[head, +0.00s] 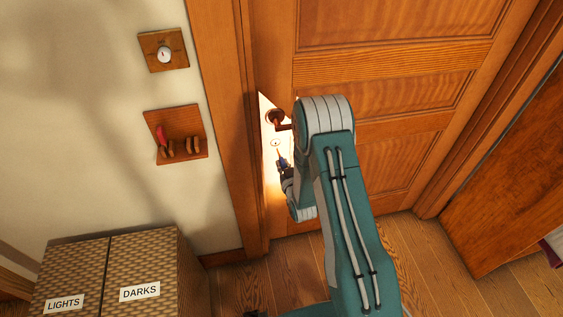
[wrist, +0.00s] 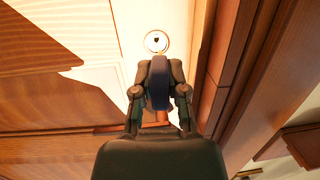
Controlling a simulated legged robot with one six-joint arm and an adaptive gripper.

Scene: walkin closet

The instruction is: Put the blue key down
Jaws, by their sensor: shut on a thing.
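My gripper (head: 283,170) is in front of the wooden door (head: 375,95), just below its keyhole (head: 275,143). It is shut on the blue key (head: 282,161). In the wrist view, the dark blue head of the key (wrist: 158,85) stands between the two fingers (wrist: 158,72). The round keyhole plate (wrist: 157,42) shows beyond it with its hole uncovered. The key looks apart from the keyhole, and its shaft is mostly hidden in the wrist view.
A wooden key rack (head: 180,118) with pegs holds a red key (head: 160,134) on the wall at left. A dial (head: 164,54) is above it. The door handle (head: 277,120) is above the keyhole. Wicker hampers (head: 75,265) stand at lower left. Wooden floor (head: 240,285) shows between.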

